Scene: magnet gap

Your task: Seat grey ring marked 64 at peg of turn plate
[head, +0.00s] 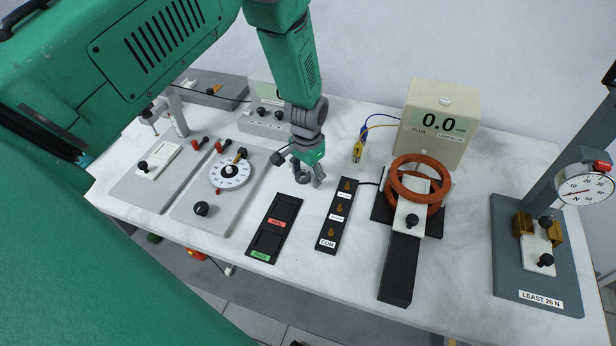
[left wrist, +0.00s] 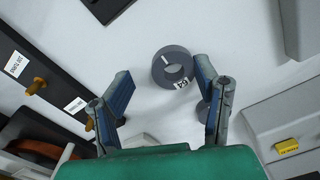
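The grey ring marked 64 (left wrist: 160,76) lies flat on the white bench in the left wrist view. It has a white label and a white line. My left gripper (left wrist: 163,77) is open and empty; the ring is around and just ahead of its fingertips, nearer the right finger. I cannot tell whether they touch. In the head view my left gripper (head: 309,180) points down at the bench, right of the turn plate, and largely hides the ring. The turn plate (head: 230,183) is a white dial with a dark central knob, on a grey base. My right gripper is out of view.
A black tray with red and green labels (head: 266,245) and a black strip with brass posts (head: 323,241) stand in front of the gripper. A coil stand (head: 399,271), flux meter (head: 465,146) and gauge stand (head: 507,278) are at right.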

